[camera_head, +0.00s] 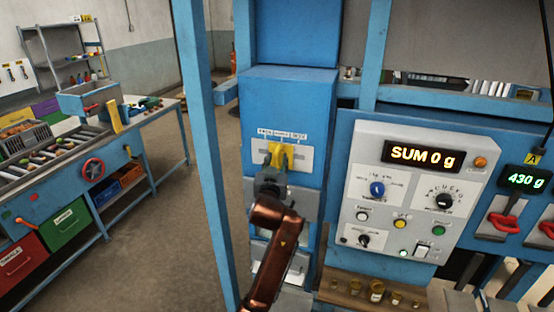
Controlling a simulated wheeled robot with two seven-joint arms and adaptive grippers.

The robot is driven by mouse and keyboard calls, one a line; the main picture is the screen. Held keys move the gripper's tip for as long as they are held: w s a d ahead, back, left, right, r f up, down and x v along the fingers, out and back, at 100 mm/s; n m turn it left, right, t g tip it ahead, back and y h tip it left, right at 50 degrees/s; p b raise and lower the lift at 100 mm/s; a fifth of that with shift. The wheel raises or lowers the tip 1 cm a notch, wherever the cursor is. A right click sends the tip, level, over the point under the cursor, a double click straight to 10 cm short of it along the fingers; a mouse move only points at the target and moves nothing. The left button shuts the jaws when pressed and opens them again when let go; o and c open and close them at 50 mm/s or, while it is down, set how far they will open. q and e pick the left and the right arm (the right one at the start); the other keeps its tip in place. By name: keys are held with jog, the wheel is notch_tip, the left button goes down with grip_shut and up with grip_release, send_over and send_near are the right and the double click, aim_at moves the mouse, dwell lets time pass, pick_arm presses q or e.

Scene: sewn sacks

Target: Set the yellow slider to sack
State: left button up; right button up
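The yellow slider (279,148) sits on a pale plate on the front of a blue cabinet, under a strip of small labels (283,134) too small to read surely. It stands near the middle of the plate. My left gripper (277,158), on a copper-coloured arm rising from below, is right at the slider, with dark fingers over its lower part. The fingers partly hide the slider, and whether they are closed on it cannot be made out. My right gripper is not in view.
Right of the cabinet, a grey control panel (375,220) has knobs, buttons and a display (422,157) reading "SUM 0 g". A blue post (207,150) stands left of the cabinet. A workbench with bins (65,225) is further left.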

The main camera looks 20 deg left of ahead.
pick_arm(q)
jog(key=shift+w, duration=0.2)
jog(key=shift+c, duration=0.3)
grip_shut()
dwell(0.3)
